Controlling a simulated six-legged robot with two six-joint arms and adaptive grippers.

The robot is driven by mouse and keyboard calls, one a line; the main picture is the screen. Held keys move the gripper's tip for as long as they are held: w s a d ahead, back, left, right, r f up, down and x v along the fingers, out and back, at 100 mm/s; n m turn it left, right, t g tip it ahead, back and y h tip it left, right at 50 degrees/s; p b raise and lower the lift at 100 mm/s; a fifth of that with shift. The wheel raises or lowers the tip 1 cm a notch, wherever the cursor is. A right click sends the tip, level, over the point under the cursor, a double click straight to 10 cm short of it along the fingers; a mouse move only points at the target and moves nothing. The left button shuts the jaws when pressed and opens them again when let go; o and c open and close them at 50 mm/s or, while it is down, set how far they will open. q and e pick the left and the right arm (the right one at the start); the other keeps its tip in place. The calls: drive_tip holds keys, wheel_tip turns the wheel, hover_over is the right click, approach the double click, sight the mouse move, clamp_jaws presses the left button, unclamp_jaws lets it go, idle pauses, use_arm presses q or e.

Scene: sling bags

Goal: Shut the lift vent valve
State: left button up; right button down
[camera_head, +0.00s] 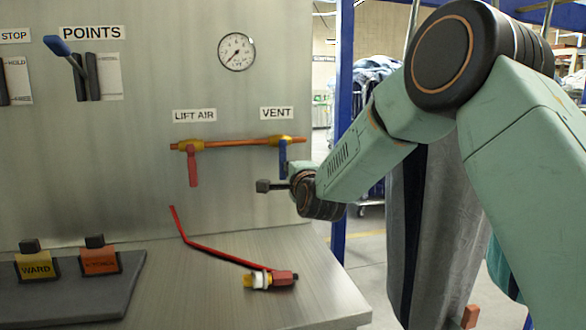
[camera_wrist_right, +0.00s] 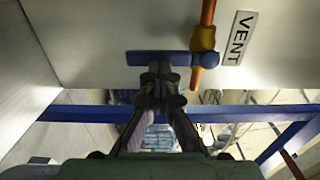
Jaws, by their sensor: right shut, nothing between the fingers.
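The vent valve has a blue lever (camera_head: 283,158) on a yellow body (camera_head: 279,139) at the right end of a copper pipe (camera_head: 238,142), under the VENT label (camera_head: 277,113). The lever hangs straight down, across the pipe. In the right wrist view the blue lever (camera_wrist_right: 150,58) lies sideways, just beyond my fingertips. My right gripper (camera_head: 264,186) is shut and empty, near the lever's lower end; its fingertips also show in the wrist view (camera_wrist_right: 160,76). I cannot tell whether they touch the lever. My left gripper is not in view.
A red-handled LIFT AIR valve (camera_head: 193,168) hangs down on the same pipe, to the left. A gauge (camera_head: 236,52) sits above. On the bench (camera_head: 200,290) lie a red strap with a connector (camera_head: 270,279) and a dark pad (camera_head: 80,300) with two labelled switches. A blue post (camera_head: 342,90) stands right.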

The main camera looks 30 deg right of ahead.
drive_tip(key=c, duration=2.1)
unclamp_jaws()
drive_tip(key=shift+w+r, duration=0.15)
drive_tip(key=shift+r, duration=0.35)
drive_tip(key=o, duration=0.5)
drive_tip(key=shift+c, duration=0.2)
drive_tip(key=o, duration=0.6)
drive_tip(key=shift+w+a+f, duration=0.15)
drive_tip(key=shift+w+f, duration=0.35)
drive_tip(key=o, duration=0.6)
drive_tip(key=shift+s, duration=0.25)
drive_tip(key=o, duration=0.3)
drive_tip(key=shift+w+f, duration=0.1)
drive_tip(key=shift+w, duration=0.05)
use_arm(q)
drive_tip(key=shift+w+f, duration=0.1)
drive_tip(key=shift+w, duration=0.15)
